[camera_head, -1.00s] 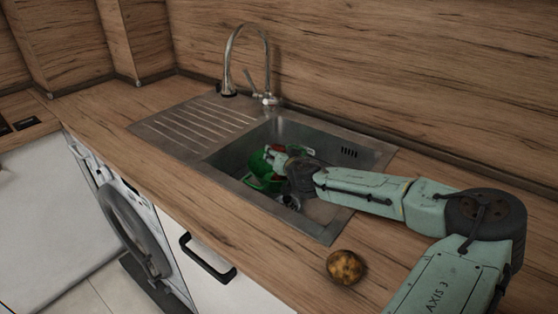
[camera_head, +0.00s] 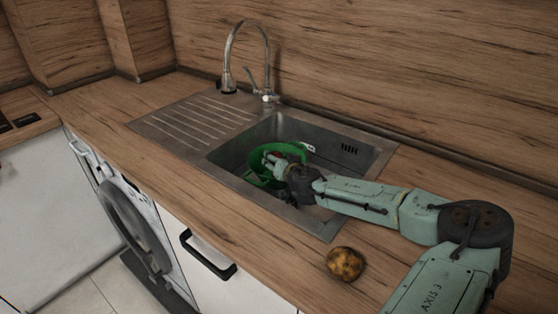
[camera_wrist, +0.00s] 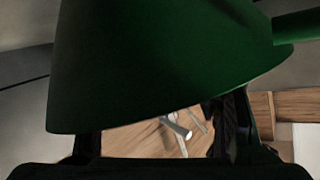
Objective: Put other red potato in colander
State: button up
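The green colander (camera_head: 292,150) is in the sink, tilted, with its rim seen as a ring around the front of my gripper (camera_head: 270,163). In the wrist view the smooth green colander wall (camera_wrist: 160,65) fills the upper middle, close to the camera, and covers my fingertips. Dark finger parts show at its left and right, with a gap between them. I cannot tell whether my gripper grips anything. No red potato can be made out. A brown-yellow potato (camera_head: 346,264) lies on the counter's front edge, right of the sink.
The steel sink (camera_head: 228,155) has raised walls around the colander. The tap (camera_head: 266,70) stands behind it, and the ribbed drainboard (camera_head: 190,122) at left is bare. The wooden counter (camera_head: 105,110) is clear at left. A wooden splashback (camera_head: 400,70) rises behind.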

jog(key=shift+o, duration=0.6)
jog(key=shift+d+r, duration=0.1)
jog(key=shift+r, duration=0.5)
jog(key=b+v, duration=0.2)
jog(key=v, duration=1)
